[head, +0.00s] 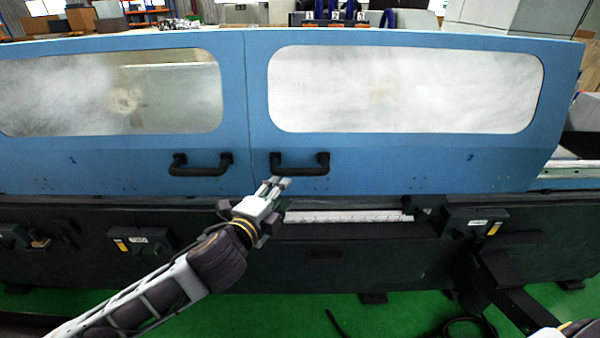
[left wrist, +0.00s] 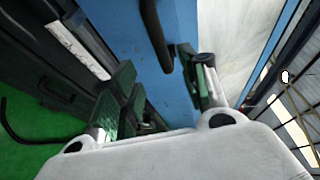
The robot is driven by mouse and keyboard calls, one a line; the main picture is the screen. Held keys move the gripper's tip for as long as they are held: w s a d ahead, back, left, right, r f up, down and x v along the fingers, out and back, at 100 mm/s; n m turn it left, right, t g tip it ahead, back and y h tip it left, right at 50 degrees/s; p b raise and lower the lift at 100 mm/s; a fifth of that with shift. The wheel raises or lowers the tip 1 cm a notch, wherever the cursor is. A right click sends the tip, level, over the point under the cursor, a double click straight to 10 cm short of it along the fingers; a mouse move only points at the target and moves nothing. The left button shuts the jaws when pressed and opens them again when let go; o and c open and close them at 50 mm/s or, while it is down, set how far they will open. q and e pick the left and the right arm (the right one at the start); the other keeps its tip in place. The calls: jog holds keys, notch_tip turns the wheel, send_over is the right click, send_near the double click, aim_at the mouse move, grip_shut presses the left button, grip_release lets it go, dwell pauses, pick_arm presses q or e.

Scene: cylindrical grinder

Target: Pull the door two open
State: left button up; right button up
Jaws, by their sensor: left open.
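The right-hand blue door (head: 400,165), with a faint mark like a 2, has a wide clouded window and is closed beside the left-hand door. Its black bar handle (head: 300,170) sits at its lower left corner. My left gripper (head: 276,184) is open and empty, with its fingertips just below and in front of the left part of this handle. In the left wrist view the black handle (left wrist: 155,35) lies ahead of the spread fingers (left wrist: 160,82); I cannot tell if they touch it. My right gripper is not in view.
The left-hand blue door (head: 120,165) has its own black handle (head: 201,170) close by on the left. The dark machine base (head: 350,255) with small boxes runs below the doors. Green floor (head: 300,310) lies in front, with a black cable at the lower right.

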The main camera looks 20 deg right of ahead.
aim_at(298, 174)
pick_arm(q)
jog(key=shift+w, duration=0.1)
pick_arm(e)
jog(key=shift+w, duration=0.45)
pick_arm(q)
jog(key=shift+d, duration=0.1)
jog(key=shift+p+x, duration=0.35)
jog(key=shift+x, duration=5.2)
jog(key=shift+w+d+f, duration=0.15)
jog(key=shift+w+d, duration=0.2)
jog(key=shift+w, duration=0.15)
jog(key=shift+w+d+f, duration=0.15)
jog(key=shift+w+d, duration=0.2)
jog(key=shift+w, duration=0.1)
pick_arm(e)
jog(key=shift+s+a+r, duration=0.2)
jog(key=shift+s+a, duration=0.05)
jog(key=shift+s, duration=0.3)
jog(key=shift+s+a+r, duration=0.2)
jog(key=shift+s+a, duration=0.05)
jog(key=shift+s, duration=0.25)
